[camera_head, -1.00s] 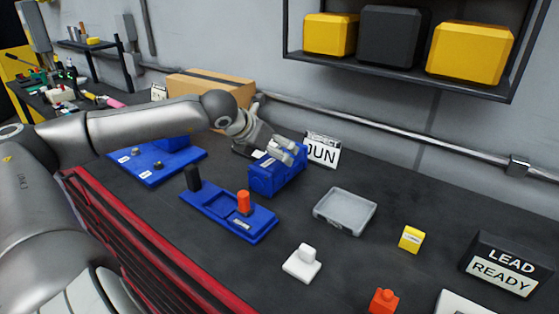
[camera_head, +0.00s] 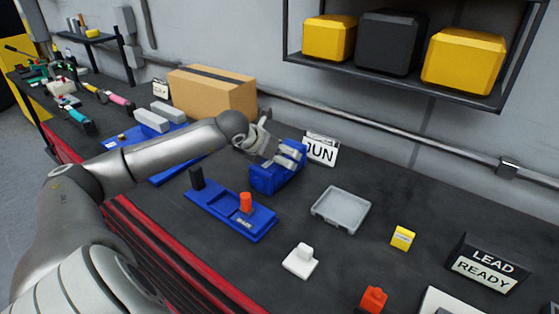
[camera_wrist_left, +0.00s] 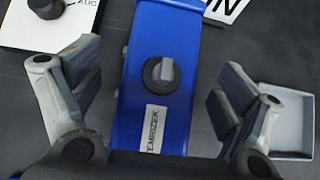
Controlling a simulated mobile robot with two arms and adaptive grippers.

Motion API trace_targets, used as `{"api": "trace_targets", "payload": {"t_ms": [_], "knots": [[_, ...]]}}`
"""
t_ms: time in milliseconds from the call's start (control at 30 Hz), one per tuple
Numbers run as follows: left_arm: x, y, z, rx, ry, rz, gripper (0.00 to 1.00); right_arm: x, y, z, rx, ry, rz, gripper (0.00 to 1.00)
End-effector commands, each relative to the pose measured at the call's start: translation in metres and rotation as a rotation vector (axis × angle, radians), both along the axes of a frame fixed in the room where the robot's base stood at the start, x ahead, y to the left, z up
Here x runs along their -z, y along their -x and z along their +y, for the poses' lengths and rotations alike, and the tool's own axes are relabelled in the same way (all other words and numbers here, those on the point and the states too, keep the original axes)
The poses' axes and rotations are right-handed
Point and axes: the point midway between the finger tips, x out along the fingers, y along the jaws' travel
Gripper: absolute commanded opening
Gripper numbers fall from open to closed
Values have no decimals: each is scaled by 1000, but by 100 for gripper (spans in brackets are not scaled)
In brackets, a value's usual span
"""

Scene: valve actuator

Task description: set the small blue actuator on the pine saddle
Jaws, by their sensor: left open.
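A blue block-shaped body (camera_head: 264,181) stands on the dark bench. In the left wrist view the blue body (camera_wrist_left: 165,28) has a dark round knob with a grey bar and a pale label. I cannot tell for sure whether it is the small blue actuator. My left gripper (camera_head: 288,156) is over it. In the left wrist view my left gripper (camera_wrist_left: 158,72) is open, with one finger on each side of the blue body and gaps showing between. I cannot make out a pine saddle in either view. My right gripper is out of view.
A blue plate (camera_head: 208,207) with a black post and an orange post lies in front. A grey tray (camera_head: 341,210), a white piece (camera_head: 300,262) and a yellow block (camera_head: 402,238) stand to the right. A card (camera_head: 321,149) and a cardboard box (camera_head: 213,92) are behind.

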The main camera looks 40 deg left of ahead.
Motion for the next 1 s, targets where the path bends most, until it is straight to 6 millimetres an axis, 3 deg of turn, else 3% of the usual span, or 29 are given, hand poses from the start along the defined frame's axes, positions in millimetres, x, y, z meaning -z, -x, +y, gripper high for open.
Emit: {"api": "trace_targets", "payload": {"t_ms": [433, 1000], "knots": [[8, -7, 0, 2, -2, 1, 90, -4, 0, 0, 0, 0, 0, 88], [7, -7, 0, 1, -1, 1, 17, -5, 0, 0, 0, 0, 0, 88]]}}
